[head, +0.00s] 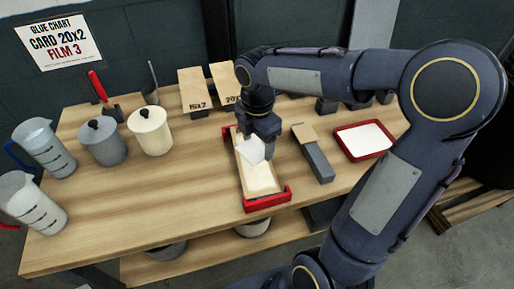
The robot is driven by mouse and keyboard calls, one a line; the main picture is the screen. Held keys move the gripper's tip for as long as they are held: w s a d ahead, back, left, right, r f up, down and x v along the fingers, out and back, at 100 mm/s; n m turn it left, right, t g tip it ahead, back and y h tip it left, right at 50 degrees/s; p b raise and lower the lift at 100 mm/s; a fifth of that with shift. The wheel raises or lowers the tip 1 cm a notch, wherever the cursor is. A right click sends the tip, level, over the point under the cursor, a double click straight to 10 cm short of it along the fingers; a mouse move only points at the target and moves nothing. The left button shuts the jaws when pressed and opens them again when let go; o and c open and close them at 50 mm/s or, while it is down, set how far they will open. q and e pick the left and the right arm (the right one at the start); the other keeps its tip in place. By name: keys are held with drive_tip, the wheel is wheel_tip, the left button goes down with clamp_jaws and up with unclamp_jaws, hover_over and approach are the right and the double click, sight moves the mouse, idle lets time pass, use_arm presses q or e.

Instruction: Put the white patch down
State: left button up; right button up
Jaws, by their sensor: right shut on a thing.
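My right gripper (262,138) points down over the middle of the table and is shut on the white patch (251,152). The patch hangs tilted below the fingers, over a light wooden board (259,178) in a holder with red ends (267,201). I cannot tell whether the patch touches the board. The gripper hides part of the board's far end. My left gripper is not in view.
A red tray (343,152) with a white sheet and a grey block with a tan top (318,164) stand to the right. Lidded pots (102,144) and measuring jugs (47,150) stand left. Boxes (195,92) stand behind. The front left tabletop (130,215) is clear.

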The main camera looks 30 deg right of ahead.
sight(258, 144)
drive_tip(key=shift+w+d+f, duration=0.2)
drive_tip(key=shift+w+f, duration=0.2)
drive_tip(key=shift+f, duration=0.15)
drive_tip(key=shift+w+d+f, duration=0.1)
drive_tip(key=shift+w+f, duration=0.05)
drive_tip(key=shift+f, duration=0.8)
drive_tip(key=shift+w+d+f, duration=0.1)
drive_tip(key=shift+w+f, duration=0.05)
drive_tip(key=shift+f, duration=0.75)
drive_tip(key=shift+f+b, duration=0.3)
drive_tip(key=o, duration=0.9)
drive_tip(key=shift+s, duration=0.1)
drive_tip(key=shift+o, duration=0.2)
drive_tip(key=shift+r, duration=0.1)
